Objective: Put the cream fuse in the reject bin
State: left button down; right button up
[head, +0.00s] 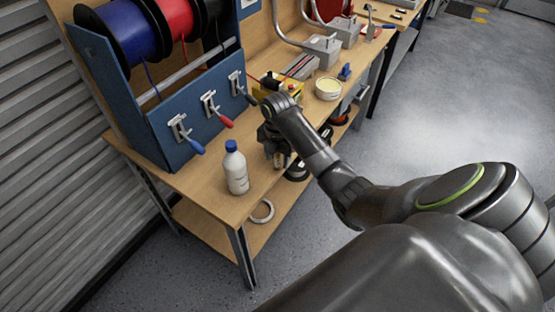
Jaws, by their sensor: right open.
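My right arm reaches in from the lower right, and its gripper (276,156) is over the front edge of the wooden workbench (186,182), pointing down. The gripper is open. A small tan patch shows at its fingertips, too small to tell whether it is the cream fuse. I cannot make out the cream fuse or a reject bin for sure. My own wrist hides part of the bench behind it. My left gripper is not in view.
A white bottle with a blue cap (236,170) stands left of the gripper. A blue spool rack (180,140) with levers stands behind. A yellow box (268,90) and a round cream-topped tub (328,88) are farther along. A lower shelf (199,220) holds rings.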

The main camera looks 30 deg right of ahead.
grip_shut()
